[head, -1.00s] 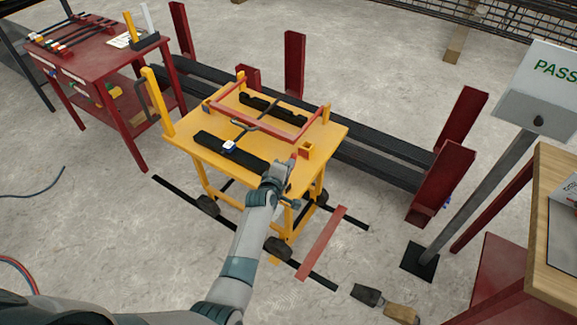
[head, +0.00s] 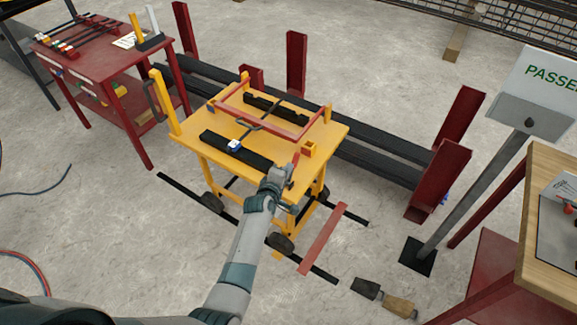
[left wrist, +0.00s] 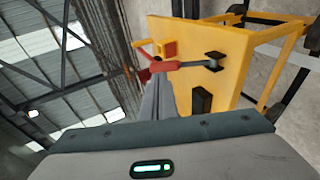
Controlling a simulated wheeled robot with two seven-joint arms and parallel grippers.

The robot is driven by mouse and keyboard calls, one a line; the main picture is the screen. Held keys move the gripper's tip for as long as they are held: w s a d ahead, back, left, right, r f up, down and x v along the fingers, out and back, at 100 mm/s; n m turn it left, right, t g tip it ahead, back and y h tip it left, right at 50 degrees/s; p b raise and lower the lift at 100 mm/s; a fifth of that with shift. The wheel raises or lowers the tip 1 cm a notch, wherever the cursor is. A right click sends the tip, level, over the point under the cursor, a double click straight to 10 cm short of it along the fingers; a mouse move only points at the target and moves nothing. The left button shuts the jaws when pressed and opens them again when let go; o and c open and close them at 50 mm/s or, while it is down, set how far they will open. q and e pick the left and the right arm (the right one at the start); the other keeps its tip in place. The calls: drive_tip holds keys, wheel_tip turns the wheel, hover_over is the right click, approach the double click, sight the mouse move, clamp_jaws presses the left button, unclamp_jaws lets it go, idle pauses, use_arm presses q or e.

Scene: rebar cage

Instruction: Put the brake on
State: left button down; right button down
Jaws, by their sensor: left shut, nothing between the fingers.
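The yellow cart (head: 200,157) stands in the middle of the head view, with dark wheels. A red lever (head: 294,162) shows at its front right edge. In the left wrist view the red lever (left wrist: 172,65) lies across the fingertips, with a grey bar running to a dark pivot block (left wrist: 214,61) on the yellow panel (left wrist: 225,45). My left gripper (head: 284,173) is at that edge, close against the lever; its grey fingers (left wrist: 159,85) are shut with nothing between them. I cannot tell whether they touch the lever. My right gripper is not in view.
A red frame (head: 262,119) and black blocks (head: 235,150) lie on the cart top. A red table (head: 85,60) is at left, a sign post (head: 480,185) and wooden bench (head: 545,240) at right. Dark beams between red posts (head: 440,180) run behind the cart.

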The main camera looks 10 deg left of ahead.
use_arm(q)
drive_tip(key=p+v, duration=0.7)
drive_tip(key=v, duration=0.1)
drive_tip(key=shift+r, duration=0.4)
drive_tip(key=shift+s, duration=0.1)
drive_tip(key=s+a+f+m+g+b, duration=0.1)
drive_tip(key=s+f+m+g+b, duration=0.3)
drive_tip(key=s+f, duration=1.1)
drive_tip(key=s+a+f+m+g+b, duration=0.1)
drive_tip(key=s+f+m+g+b, duration=0.3)
drive_tip(key=s+f, duration=1.1)
drive_tip(key=s+a+f+m+g+b, duration=0.1)
drive_tip(key=s+a+f+m, duration=0.1)
drive_tip(key=s+f, duration=0.4)
drive_tip(key=s+a+f+m+g+y+b, duration=0.1)
drive_tip(key=s+a+f+m, duration=0.2)
drive_tip(key=s+f, duration=0.4)
drive_tip(key=s+a+f+m+g+b, duration=0.1)
drive_tip(key=s+f+m, duration=0.4)
drive_tip(key=s, duration=1)
drive_tip(key=shift+s+a+f+g+y, duration=0.4)
drive_tip(key=shift+a+f+g, duration=0.25)
drive_tip(key=shift+a, duration=0.25)
